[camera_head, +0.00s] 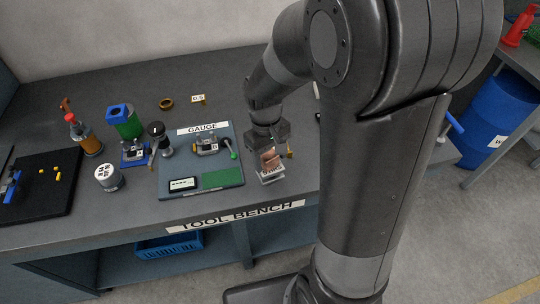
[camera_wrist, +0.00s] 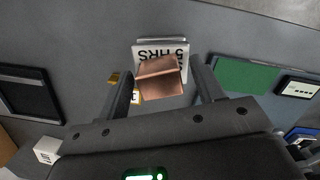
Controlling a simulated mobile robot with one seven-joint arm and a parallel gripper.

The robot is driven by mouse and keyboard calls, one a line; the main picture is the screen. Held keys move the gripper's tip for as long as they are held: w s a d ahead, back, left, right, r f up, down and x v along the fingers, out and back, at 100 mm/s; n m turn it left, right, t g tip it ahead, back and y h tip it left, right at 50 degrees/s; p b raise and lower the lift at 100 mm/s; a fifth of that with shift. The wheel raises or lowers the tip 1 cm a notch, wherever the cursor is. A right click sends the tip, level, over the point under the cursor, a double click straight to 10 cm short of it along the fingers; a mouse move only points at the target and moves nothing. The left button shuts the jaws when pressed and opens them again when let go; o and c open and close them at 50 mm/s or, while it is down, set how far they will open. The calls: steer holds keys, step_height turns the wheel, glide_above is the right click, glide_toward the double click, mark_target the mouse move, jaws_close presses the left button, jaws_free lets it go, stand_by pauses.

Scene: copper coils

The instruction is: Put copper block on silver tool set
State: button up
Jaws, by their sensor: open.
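A copper block (camera_wrist: 160,80) with a stepped top shows between my fingers in the wrist view. It overlaps a pale, stacked-looking piece with black lettering (camera_wrist: 160,47); whether it rests on it I cannot tell. In the head view the copper block (camera_head: 270,160) is just below my gripper (camera_head: 268,147), above that pale lettered piece (camera_head: 271,177). My gripper (camera_wrist: 160,66) is open, with a finger on each side of the block and gaps visible. I cannot tell for certain which thing is the silver tool set; the pale piece may be it.
A gauge board (camera_head: 177,156) with a green pad (camera_head: 222,179) lies left of my gripper. Small brass pieces (camera_wrist: 115,78) sit beside the block. The bench's front edge is close.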

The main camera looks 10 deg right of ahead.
step_height(320, 180, up, 11)
steer(key=w, duration=0.1)
steer(key=s+d+r+m+t, duration=0.1)
steer(key=s+r+m+t, duration=0.1)
steer(key=s, duration=0.4)
steer(key=s+d+r+m+t, duration=0.2)
steer(key=s+r+t, duration=0.2)
steer(key=s+r, duration=0.2)
steer(key=shift+s+d+m+t+y, duration=0.3)
steer(key=shift+s+t, duration=0.1)
steer(key=shift+s, duration=0.1)
stand_by(1.0)
